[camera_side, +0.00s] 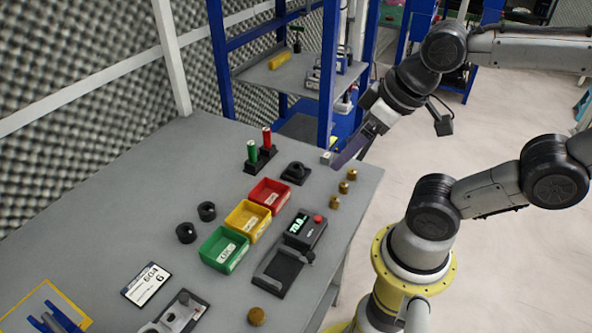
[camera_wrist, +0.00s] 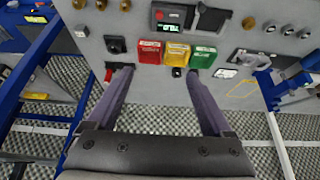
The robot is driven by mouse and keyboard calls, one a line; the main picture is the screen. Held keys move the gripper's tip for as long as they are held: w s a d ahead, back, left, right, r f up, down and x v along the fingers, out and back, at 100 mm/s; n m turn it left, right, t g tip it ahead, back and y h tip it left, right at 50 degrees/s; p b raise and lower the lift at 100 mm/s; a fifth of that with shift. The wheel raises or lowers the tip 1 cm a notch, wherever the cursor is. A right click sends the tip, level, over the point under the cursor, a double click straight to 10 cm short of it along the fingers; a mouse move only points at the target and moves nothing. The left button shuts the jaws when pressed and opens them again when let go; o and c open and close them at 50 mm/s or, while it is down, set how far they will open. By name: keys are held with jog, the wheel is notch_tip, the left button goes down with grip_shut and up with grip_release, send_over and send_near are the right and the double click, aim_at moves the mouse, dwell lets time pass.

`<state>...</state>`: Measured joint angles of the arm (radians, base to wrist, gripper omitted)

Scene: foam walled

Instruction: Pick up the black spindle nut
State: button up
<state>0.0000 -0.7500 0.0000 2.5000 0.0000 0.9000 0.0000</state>
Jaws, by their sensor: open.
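Two black ring-shaped pieces lie on the grey table left of the bins in the side view: one farther back (camera_side: 207,211), one nearer (camera_side: 186,233). They look like the black spindle nut; I cannot tell which is meant. In the wrist view one small black piece (camera_wrist: 177,72) shows below the yellow bin; the other is not clear there, perhaps behind a finger. My gripper (camera_side: 338,160) is open and empty above the table's far right corner, well away from the rings. Its two fingers (camera_wrist: 160,70) stand wide apart in the wrist view.
Red (camera_side: 269,196), yellow (camera_side: 247,221) and green (camera_side: 223,249) bins stand in a row mid-table. A black fixture (camera_side: 295,173), red and green handles (camera_side: 259,152), a display unit (camera_side: 300,232) and brass pieces (camera_side: 344,187) surround them. A foam wall (camera_side: 80,130) backs the table.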

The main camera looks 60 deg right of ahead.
dwell(0.3)
jog(key=w+r+n, duration=0.3)
jog(key=w+n, duration=0.1)
jog(key=n, duration=0.3)
jog(key=n+g, duration=0.6)
jog(key=n, duration=0.1)
send_over(296, 163)
jog(key=s+a, duration=0.1)
jog(key=a, duration=0.1)
jog(key=f, duration=1.9)
jog(key=shift+d+f, duration=0.2)
jog(key=shift+f, duration=0.1)
jog(key=shift+w+d+f, duration=0.1)
jog(key=shift+f, duration=1.4)
jog(key=shift+w+d+f, duration=0.1)
jog(key=shift+f, duration=1.4)
grip_shut()
